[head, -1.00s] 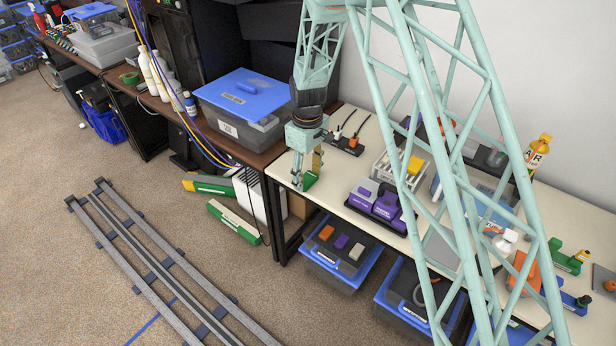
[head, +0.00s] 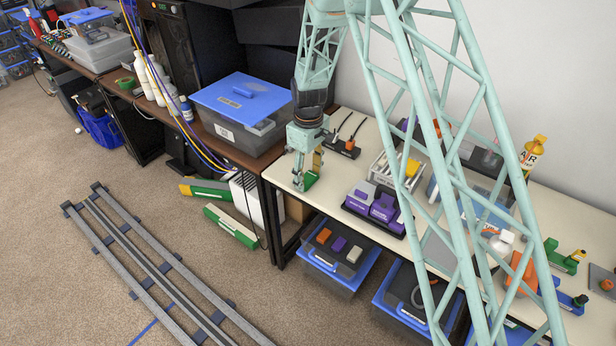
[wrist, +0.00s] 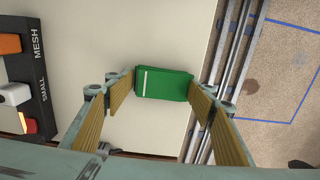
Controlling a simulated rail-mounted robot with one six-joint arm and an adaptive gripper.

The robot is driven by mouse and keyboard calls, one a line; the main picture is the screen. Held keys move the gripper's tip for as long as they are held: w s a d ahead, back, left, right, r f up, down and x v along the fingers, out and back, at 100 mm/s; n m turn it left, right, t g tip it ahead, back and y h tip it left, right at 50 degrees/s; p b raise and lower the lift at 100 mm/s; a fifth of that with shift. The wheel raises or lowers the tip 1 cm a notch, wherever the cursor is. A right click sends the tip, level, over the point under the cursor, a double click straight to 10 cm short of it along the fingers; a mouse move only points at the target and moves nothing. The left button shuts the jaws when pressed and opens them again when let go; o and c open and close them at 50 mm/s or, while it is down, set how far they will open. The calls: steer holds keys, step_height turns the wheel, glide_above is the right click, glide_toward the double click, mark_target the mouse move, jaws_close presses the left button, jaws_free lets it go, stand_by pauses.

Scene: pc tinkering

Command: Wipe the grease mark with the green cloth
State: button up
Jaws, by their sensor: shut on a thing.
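The green cloth (head: 311,180) is a small folded block with a white stripe, at the left end of the cream tabletop (head: 335,195). My gripper (head: 306,183) points down there and is shut on the cloth. In the wrist view the cloth (wrist: 165,84) sits between the two tan-padded fingers, close to the table edge. I cannot tell whether the cloth touches the tabletop. I cannot make out a grease mark on the visible tabletop; the cloth, gripper or arm frame may hide it.
An orange-switched power strip (head: 345,147) lies behind my gripper. A rack of purple blocks (head: 375,208) and a white basket (head: 384,176) stand to its right. A blue-lidded box (head: 240,97) stands on the brown desk to the left. The tabletop around the cloth is clear.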

steer(key=shift+s+f, duration=0.15)
steer(key=shift+s, duration=0.05)
steer(key=shift+s+a, duration=0.65)
steer(key=shift+s, duration=0.2)
steer(key=shift+w, duration=0.1)
steer(key=shift+w+d+r, duration=0.25)
steer(key=shift+w+d, duration=0.45)
steer(key=shift+w, duration=0.25)
steer(key=shift+r, duration=0.2)
steer(key=shift+r+p, duration=0.4)
steer(key=shift+r, duration=0.35)
